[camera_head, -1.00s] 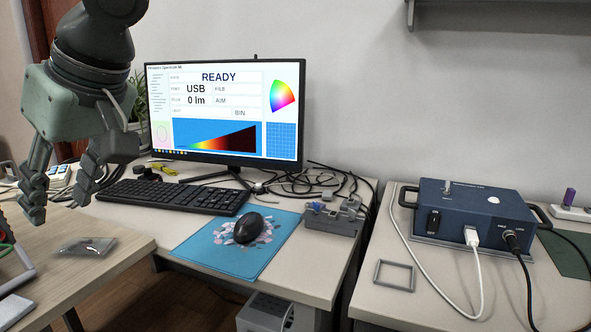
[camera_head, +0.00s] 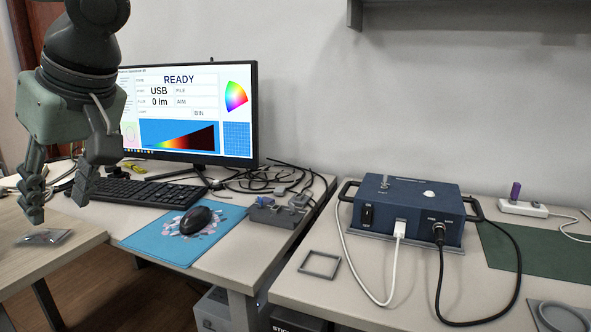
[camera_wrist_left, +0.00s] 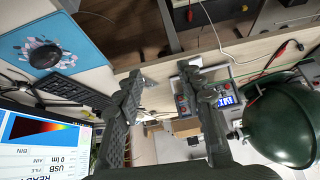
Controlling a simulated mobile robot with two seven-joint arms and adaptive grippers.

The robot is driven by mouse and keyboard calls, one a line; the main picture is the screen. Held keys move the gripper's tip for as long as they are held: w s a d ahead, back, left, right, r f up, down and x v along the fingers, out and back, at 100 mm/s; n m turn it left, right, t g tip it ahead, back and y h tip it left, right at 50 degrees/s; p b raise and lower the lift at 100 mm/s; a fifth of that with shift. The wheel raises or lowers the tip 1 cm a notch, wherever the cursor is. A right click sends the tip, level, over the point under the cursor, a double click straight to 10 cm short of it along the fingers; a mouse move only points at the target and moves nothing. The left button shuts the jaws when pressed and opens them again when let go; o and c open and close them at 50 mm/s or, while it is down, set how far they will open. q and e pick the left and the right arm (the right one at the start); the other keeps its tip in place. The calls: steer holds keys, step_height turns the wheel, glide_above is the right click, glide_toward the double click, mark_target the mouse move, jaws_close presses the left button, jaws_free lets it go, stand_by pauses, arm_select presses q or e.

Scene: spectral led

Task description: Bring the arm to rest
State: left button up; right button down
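My left gripper (camera_head: 59,196) hangs at the left of the head view, in front of the monitor and keyboard. Its fingers point down and stand apart with nothing between them. In the left wrist view the two dark fingers (camera_wrist_left: 163,95) are also spread and empty. A small clear bag (camera_head: 43,238) lies on the wooden table below the fingertips, apart from them. My right gripper is not seen in either view.
The monitor (camera_head: 185,100) shows READY. The keyboard (camera_head: 140,193), mouse (camera_head: 195,220) and blue mat (camera_head: 160,240) lie on the middle desk. A blue box (camera_head: 410,208) with cables stands on the right desk. A dark green dome (camera_wrist_left: 280,125) shows in the left wrist view.

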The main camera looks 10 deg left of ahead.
arm_select(q)
steer(key=w+a+f+m+t+h, duration=0.15)
steer(key=w+a+f+m, duration=0.3)
steer(key=a+f, duration=0.85)
steer(key=a+f+m+h+p, duration=0.1)
steer(key=a+f+m+h, duration=0.2)
steer(key=f, duration=1.1)
steer(key=s+d+f+m, duration=0.2)
steer(key=s+f, duration=0.1)
steer(key=f, duration=0.6)
steer(key=s+d+f+m, duration=0.2)
steer(key=s+d+f, duration=0.15)
steer(key=f, duration=0.65)
steer(key=s+d+f+m, duration=0.2)
steer(key=s+d+f, duration=0.1)
steer(key=d, duration=0.4)
steer(key=s+d+f+m+p, duration=0.1)
steer(key=s+d+f+m, duration=0.1)
steer(key=d+f, duration=0.4)
steer(key=shift+s+d+f, duration=0.3)
steer(key=shift+s+d, duration=0.2)
steer(key=shift+s, duration=0.3)
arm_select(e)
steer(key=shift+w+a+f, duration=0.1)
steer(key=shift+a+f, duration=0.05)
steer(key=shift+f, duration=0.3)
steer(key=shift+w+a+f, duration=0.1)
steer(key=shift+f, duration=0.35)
